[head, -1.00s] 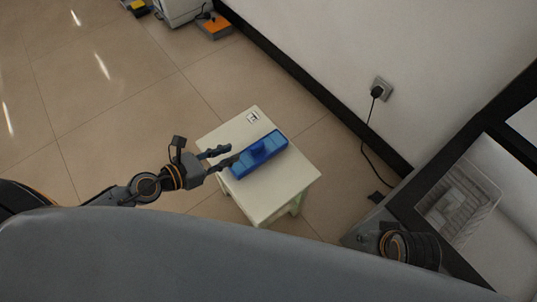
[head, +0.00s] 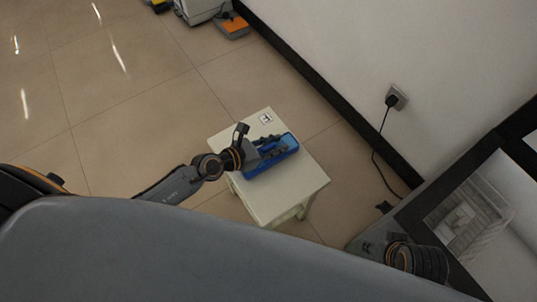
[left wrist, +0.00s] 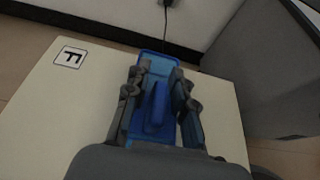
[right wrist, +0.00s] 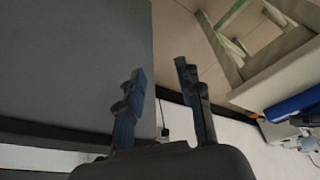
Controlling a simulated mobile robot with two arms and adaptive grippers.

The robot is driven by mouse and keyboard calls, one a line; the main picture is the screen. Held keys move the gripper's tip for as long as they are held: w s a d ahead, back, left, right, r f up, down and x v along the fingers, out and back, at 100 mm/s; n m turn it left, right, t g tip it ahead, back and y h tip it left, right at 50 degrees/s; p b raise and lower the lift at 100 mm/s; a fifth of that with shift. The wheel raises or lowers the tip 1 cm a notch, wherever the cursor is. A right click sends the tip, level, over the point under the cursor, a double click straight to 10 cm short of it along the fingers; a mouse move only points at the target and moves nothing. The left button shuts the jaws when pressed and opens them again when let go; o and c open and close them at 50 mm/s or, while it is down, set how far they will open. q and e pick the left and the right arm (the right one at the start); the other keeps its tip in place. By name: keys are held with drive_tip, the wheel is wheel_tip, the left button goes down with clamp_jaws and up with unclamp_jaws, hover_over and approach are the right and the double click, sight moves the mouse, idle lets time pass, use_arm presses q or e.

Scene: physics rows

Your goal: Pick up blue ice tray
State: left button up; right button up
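The blue ice tray (head: 259,168) lies on a small white stool (head: 290,189), with a raised blue ridge along its middle. My left gripper (head: 277,152) reaches over the tray from the left and covers part of it. In the left wrist view, the tray (left wrist: 155,66) has my left fingers (left wrist: 157,90) on both sides of its ridge, with small gaps showing, so they are open around it. My right gripper (right wrist: 160,75) is open and empty, away from the stool. The tray (right wrist: 292,104) shows at the right edge of the right wrist view.
The stool top carries a square printed marker (head: 266,118). A white wall with a socket and black plug (head: 394,99) stands to the right. A grey unit with a white basket (head: 470,222) is at the lower right. The tiled floor at left is open.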

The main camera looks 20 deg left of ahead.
use_arm(q)
drive_tip(key=shift+w+d+f, duration=0.25)
drive_tip(key=shift+w+d, duration=0.1)
drive_tip(key=shift+w, duration=0.1)
use_arm(e)
drive_tip(key=shift+r, duration=0.45)
use_arm(q)
clamp_jaws()
drive_tip(key=shift+a+r, duration=0.1)
drive_tip(key=shift+r, duration=0.1)
